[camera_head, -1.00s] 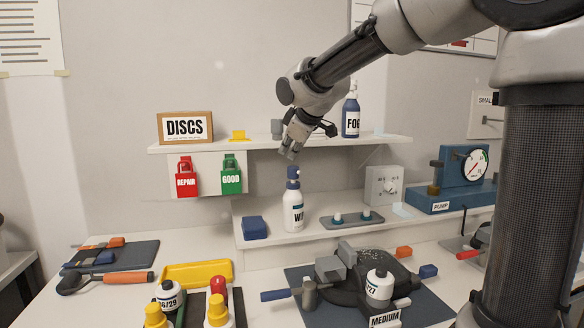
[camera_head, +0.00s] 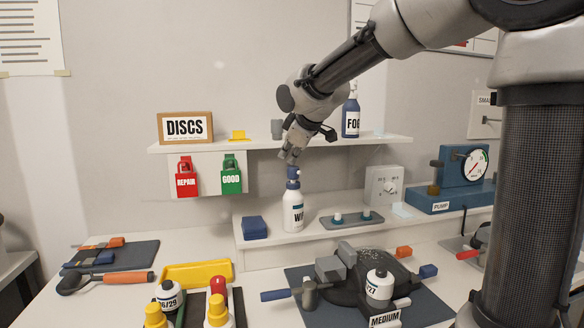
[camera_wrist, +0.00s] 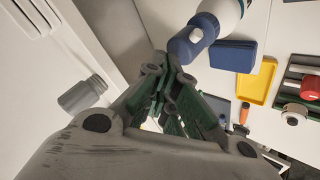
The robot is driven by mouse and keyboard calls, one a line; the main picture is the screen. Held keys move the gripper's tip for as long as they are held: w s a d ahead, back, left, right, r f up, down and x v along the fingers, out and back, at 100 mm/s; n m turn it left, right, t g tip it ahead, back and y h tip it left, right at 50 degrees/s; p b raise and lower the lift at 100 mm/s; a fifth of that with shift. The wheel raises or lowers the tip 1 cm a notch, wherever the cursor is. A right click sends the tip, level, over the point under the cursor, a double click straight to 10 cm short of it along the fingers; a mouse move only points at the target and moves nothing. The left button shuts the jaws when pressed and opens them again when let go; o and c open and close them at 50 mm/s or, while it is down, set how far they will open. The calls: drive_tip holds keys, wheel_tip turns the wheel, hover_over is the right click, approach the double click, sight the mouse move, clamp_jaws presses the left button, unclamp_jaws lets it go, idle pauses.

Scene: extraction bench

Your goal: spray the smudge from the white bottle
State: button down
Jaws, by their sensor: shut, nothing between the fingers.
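The white bottle (camera_head: 293,216) with a blue spray head (camera_head: 293,174) stands upright on the lower shelf; its label is partly readable. My gripper (camera_head: 290,157) is shut and empty, pointing down just above the spray head. In the wrist view, the blue spray head (camera_wrist: 189,42) is close beside the closed fingertips (camera_wrist: 168,72), and the white bottle body (camera_wrist: 226,10) runs off the top edge. I cannot tell whether the fingertips touch the head. I cannot make out a smudge for certain.
A blue FOG bottle (camera_head: 351,119) stands on the upper shelf (camera_head: 265,146), partly behind my arm. A blue block (camera_head: 255,227) and a grey tray (camera_head: 352,220) flank the white bottle. A dark device (camera_head: 350,275) with a speckled top stands in front, beside a yellow tray (camera_head: 197,272).

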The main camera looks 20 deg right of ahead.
sight(290, 167)
drive_tip(key=shift+f, duration=0.45)
idle(0.3)
drive_tip(key=shift+r, duration=1.1)
drive_tip(key=shift+r, duration=0.1)
drive_tip(key=shift+r, duration=2.9)
